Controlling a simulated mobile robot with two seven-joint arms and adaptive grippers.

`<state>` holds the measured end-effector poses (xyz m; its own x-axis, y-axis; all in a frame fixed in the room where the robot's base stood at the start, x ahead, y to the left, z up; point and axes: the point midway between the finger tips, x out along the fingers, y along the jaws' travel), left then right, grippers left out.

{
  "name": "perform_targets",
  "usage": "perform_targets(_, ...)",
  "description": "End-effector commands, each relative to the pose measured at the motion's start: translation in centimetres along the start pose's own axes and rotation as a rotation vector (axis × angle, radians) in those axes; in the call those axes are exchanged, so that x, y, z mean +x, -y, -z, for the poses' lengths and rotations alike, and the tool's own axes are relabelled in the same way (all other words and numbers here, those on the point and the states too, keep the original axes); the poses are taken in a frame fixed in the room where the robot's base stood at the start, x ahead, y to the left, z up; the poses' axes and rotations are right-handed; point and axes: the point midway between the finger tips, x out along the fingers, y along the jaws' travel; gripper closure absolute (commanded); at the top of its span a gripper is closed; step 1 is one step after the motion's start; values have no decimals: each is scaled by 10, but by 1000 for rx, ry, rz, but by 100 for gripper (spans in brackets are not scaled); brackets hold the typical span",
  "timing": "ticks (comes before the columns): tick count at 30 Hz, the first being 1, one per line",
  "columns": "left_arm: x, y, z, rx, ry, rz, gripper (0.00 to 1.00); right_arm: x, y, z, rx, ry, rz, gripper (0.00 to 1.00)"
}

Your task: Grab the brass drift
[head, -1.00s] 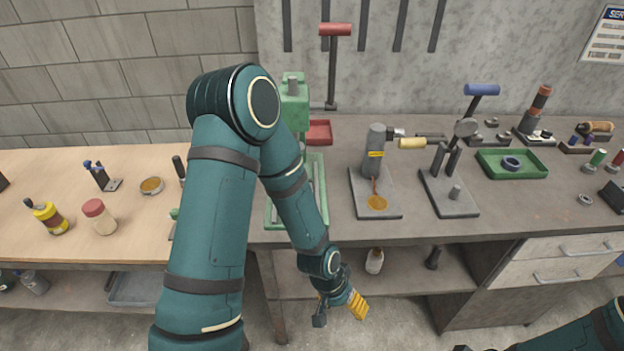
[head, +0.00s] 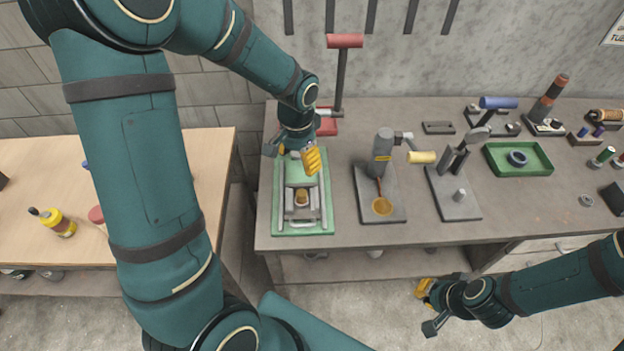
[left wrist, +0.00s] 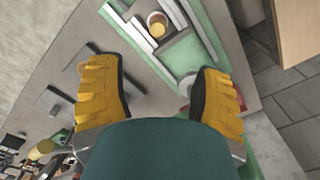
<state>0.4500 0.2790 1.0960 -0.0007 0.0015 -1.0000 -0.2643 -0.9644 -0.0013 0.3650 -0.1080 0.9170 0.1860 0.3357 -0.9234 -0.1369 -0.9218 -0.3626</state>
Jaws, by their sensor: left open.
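A short brass-coloured cylinder (head: 302,198), which looks like the brass drift, stands in the grey vise-like holder on the green base plate (head: 305,228). It also shows near the top of the left wrist view (left wrist: 157,25), with a pale rim around its end. My left gripper (head: 311,159) is over the back part of the green fixture, behind the cylinder and apart from it. Its yellow fingers are spread wide and empty in the left wrist view (left wrist: 160,75). My right gripper (head: 426,291) hangs in front of the bench, low at the right; its finger gap is unclear.
Right of the fixture stand a grey tool with a brass dish (head: 382,206) and a yellow-handled lever (head: 421,157). A grey stand (head: 455,195) and a green tray (head: 518,158) are farther right. A red-headed upright (head: 344,42) rises behind my left gripper.

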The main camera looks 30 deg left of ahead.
Motion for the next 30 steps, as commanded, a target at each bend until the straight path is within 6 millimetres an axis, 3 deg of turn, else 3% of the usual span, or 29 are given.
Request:
perform_targets(4,14,0,-1,0,5,-1,35,1,0,0,0,1,0,100)
perform_targets(15,77,-1,0,-1,3,-2,35,4,-1,-1,0,0,0,100)
perform_targets(23,94,-2,0,0,3,-1,35,4,-1,-1,0,0,0,100)
perform_targets(30,128,-5,0,0,3,-2,35,3,-1,-1,0,0,0,100)
